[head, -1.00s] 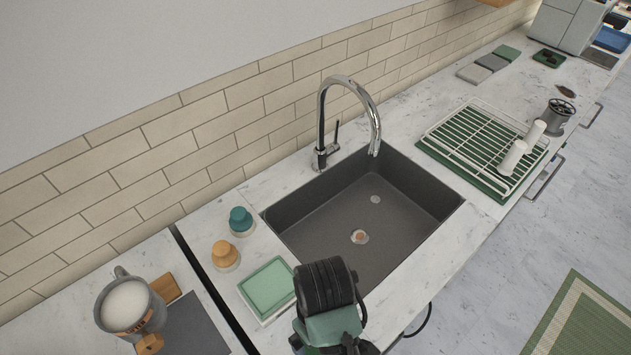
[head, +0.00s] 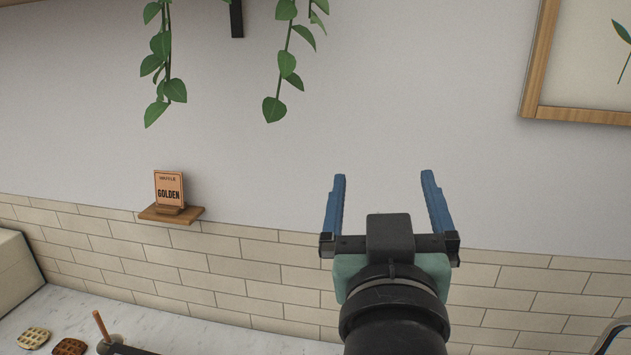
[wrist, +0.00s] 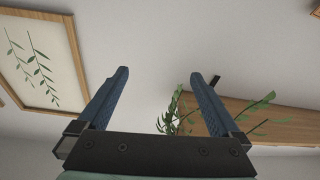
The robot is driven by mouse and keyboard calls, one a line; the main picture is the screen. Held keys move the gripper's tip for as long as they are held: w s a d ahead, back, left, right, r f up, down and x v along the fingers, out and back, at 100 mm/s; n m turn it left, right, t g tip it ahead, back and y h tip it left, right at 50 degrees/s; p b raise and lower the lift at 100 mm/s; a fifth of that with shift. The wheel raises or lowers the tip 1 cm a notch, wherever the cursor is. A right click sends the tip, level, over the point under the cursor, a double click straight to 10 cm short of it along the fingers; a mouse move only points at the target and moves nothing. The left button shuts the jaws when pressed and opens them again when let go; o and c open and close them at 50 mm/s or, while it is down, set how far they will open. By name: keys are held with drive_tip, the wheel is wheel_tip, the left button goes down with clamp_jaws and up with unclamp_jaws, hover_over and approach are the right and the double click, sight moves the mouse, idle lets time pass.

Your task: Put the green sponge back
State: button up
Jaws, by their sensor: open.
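My gripper (head: 383,190) is raised in front of the wall in the head view, its two blue fingers spread apart and nothing between them. It also shows open and empty in the wrist view (wrist: 160,95), facing up toward the wall and a shelf. The green sponge is not in either view now. An earlier head view shows a green, sponge-like block on a white tray left of the sink.
A GOLDEN waffle card (head: 169,188) stands on a small wooden ledge (head: 187,216). Waffles (head: 68,346) lie on the counter (head: 140,318) at lower left. Hanging plants (head: 165,75) and a framed picture (head: 580,113) are above. A wooden shelf (wrist: 285,118) shows in the wrist view.

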drive_tip(key=s+a+r+t+y, duration=0.1)
drive_tip(key=s+a+r+t, duration=0.3)
drive_tip(key=r, duration=0.5)
drive_tip(key=s+a+r+t+y, duration=0.2)
drive_tip(key=s+a+r+t, duration=0.1)
drive_tip(key=s+r, duration=0.3)
wheel_tip(320, 180, up, 3)
drive_tip(key=shift+a+f+n+t, duration=0.15)
drive_tip(key=shift+a+n+t, duration=0.25)
drive_tip(key=shift+a, duration=0.4)
wheel_tip(320, 180, down, 5)
drive_tip(key=b, duration=0.5)
drive_tip(key=shift+w, duration=0.1)
